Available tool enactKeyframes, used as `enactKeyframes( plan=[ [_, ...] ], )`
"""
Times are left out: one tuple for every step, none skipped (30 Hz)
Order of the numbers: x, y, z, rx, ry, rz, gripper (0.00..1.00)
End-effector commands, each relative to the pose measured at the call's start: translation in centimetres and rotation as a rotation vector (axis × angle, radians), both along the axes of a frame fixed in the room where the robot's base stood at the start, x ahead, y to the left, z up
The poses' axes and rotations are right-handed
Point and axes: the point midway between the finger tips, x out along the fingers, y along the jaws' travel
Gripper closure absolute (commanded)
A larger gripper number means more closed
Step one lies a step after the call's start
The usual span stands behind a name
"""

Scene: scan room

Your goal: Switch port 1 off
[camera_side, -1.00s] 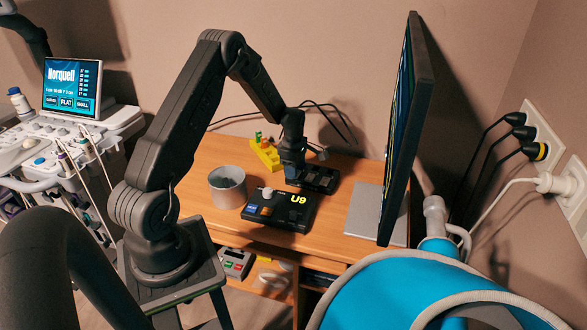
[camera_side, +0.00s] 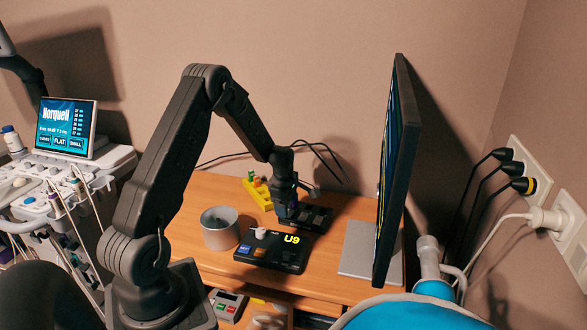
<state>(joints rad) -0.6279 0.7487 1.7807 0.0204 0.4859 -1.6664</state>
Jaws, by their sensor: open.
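A black box with a row of dark, raised parts (camera_side: 318,218) lies flat on the desk; it looks like a port hub, but its labels and switch positions are too small to read. My gripper (camera_side: 287,212) points down over the left end of this box and hides part of it. The jaws are open, with nothing seen between them. I cannot tell whether the fingertips touch the box. Which part is port 1 cannot be made out.
A black box marked U9 (camera_side: 283,256) with a white knob lies in front. A grey cup (camera_side: 220,231) stands left of it, a yellow block (camera_side: 259,196) behind. A large monitor (camera_side: 398,170) rises at the right on its stand. Cables lie at the back.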

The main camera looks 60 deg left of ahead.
Motion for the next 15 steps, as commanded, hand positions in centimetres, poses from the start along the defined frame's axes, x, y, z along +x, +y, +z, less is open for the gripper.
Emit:
enactKeyframes(
  plan=[
    [-0.1,-0.1,1.1,0.002,-0.002,0.000,0.32],
    [-0.1,-0.1,1.7,0.001,-0.002,0.000,0.32],
    [-0.2,-0.2,2.4,0.001,-0.002,0.000,0.32],
    [-0.2,-0.2,3.0,0.001,-0.002,0.000,0.32],
    [-0.3,-0.3,3.6,0.001,-0.001,0.000,0.32],
    [-0.4,-0.4,4.3,0.001,-0.001,0.000,0.32],
    [-0.5,-0.4,4.9,0.001,-0.001,0.000,0.32],
    [-0.5,-0.4,5.4,0.001,-0.001,0.000,0.32],
    [-0.6,-0.5,6.2,0.001,-0.001,0.000,0.32],
    [-0.6,-0.6,6.7,0.000,0.000,0.000,0.32],
    [-0.7,-0.6,7.3,0.001,-0.001,0.000,0.32],
    [-0.8,-0.7,8.1,0.000,0.000,0.000,0.32],
    [-0.8,-0.7,8.7,0.001,-0.001,0.000,0.32],
    [-0.9,-0.7,9.2,0.000,0.000,0.000,0.32],
    [-0.9,-0.8,10.0,0.001,-0.001,0.000,0.32]
  ],
)
